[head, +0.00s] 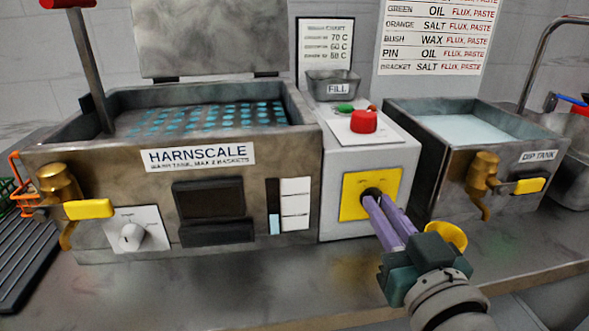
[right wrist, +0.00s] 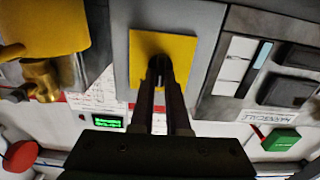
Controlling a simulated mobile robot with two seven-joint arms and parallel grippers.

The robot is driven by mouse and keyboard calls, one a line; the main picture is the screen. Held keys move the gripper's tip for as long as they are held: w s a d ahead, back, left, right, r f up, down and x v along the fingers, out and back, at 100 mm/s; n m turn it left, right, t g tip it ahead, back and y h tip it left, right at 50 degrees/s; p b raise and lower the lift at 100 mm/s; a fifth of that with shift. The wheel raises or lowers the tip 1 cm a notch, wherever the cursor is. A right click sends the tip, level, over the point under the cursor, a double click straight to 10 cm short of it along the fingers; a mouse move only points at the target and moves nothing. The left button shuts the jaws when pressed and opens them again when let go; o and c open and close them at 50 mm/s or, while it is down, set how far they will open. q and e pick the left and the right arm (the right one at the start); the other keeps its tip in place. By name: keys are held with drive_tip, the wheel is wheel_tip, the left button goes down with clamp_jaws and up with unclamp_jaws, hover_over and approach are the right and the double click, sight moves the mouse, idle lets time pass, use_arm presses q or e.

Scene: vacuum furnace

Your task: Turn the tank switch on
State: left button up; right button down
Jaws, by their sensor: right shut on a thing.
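The tank switch is a dark knob (head: 371,192) on a yellow plate (head: 352,186), on the front of the grey control box (head: 335,215) between the two tanks. My right gripper (head: 374,200) reaches up to it from the lower right, its two purple fingers close together and shut on the knob. In the right wrist view the fingers (right wrist: 160,75) meet at the yellow plate (right wrist: 176,47), and mostly hide the knob. Which way the knob points cannot be told. My left gripper is not in view.
The dip tank (head: 450,165) with a yellow-handled tap (head: 528,186) stands right, close to my right gripper. A red button (head: 364,121) sits on the box top. The front counter (head: 230,280) is clear.

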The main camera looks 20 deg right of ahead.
drive_tip(key=m, duration=0.3)
drive_tip(key=shift+m, duration=0.3)
drive_tip(key=shift+d+m, duration=0.15)
drive_tip(key=shift+m, duration=1.35)
drive_tip(key=c, duration=0.9)
unclamp_jaws()
drive_tip(key=shift+s, duration=0.15)
drive_tip(key=v, duration=0.9)
drive_tip(key=shift+s, duration=0.4)
